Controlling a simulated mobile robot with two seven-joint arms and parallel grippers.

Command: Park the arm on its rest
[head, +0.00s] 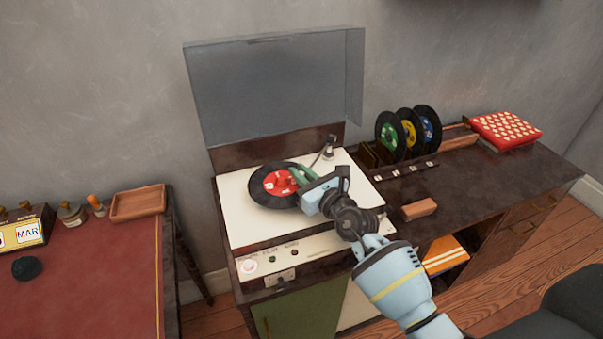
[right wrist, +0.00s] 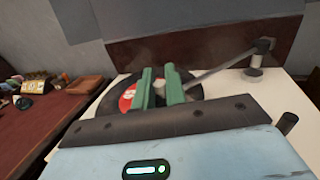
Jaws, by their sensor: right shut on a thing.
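The record player (head: 238,222) stands open on a cabinet, with a black record with a red label (head: 264,188) on it. The thin grey tonearm (head: 319,158) runs from its pivot at the back right toward the record; it also shows in the right wrist view (right wrist: 222,65). My right gripper (head: 296,178) is over the record, its green fingers (right wrist: 159,80) shut on the tonearm's front end, which they largely hide. A short dark post (right wrist: 287,123) stands at the deck's right; I cannot tell whether it is the rest. My left gripper is not in view.
The raised clear lid (head: 275,88) stands behind the deck. To the right are several records in a rack (head: 408,132), a small brown block (head: 419,209) and a red patterned box (head: 505,129). A red-topped desk (head: 95,270) with a tray (head: 138,203) is at the left.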

